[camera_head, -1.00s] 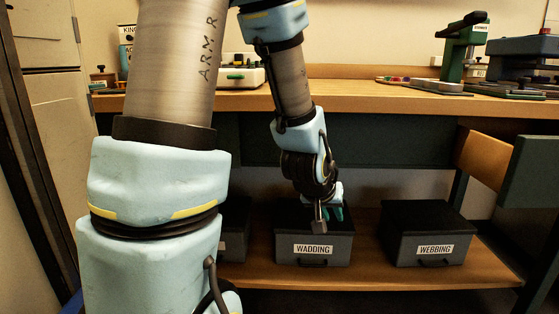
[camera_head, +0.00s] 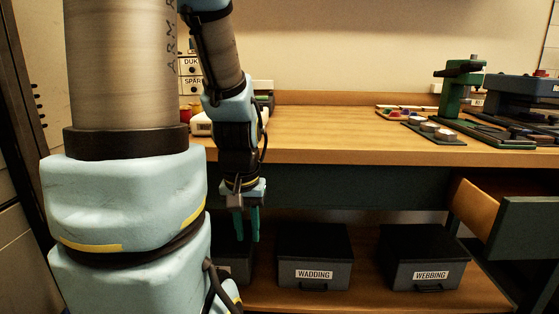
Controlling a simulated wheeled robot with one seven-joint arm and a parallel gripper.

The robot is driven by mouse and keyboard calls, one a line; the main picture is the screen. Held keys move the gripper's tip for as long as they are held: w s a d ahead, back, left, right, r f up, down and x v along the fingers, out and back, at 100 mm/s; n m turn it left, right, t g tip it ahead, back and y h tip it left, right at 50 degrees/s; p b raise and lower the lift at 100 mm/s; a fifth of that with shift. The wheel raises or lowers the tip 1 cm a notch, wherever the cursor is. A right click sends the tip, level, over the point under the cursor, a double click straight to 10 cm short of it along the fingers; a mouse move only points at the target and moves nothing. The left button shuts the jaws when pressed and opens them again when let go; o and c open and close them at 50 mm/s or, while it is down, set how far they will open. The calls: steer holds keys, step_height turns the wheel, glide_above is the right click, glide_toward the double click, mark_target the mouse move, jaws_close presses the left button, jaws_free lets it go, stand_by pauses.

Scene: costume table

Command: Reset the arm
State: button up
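My gripper (camera_head: 246,224) points down in front of the table's front edge, left of the middle of the view. Its two green fingers are apart with a gap between them, and nothing shows in the gap. My arm stands at the left and hides part of the table behind it. The fingertips are in front of a dark box at the left of the lower shelf and look clear of the box labelled WADDING (camera_head: 315,255).
The box labelled WEBBING (camera_head: 424,256) stands right of WADDING on the lower shelf (camera_head: 365,293). The wooden tabletop (camera_head: 320,130) is clear in the middle. A green press (camera_head: 460,85) and small trays stand at the right. A drawer (camera_head: 500,215) sticks out below.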

step_height(320, 180, up, 20)
steer(key=p, duration=1.7)
steer(key=shift+p, duration=0.3)
stand_by(0.3)
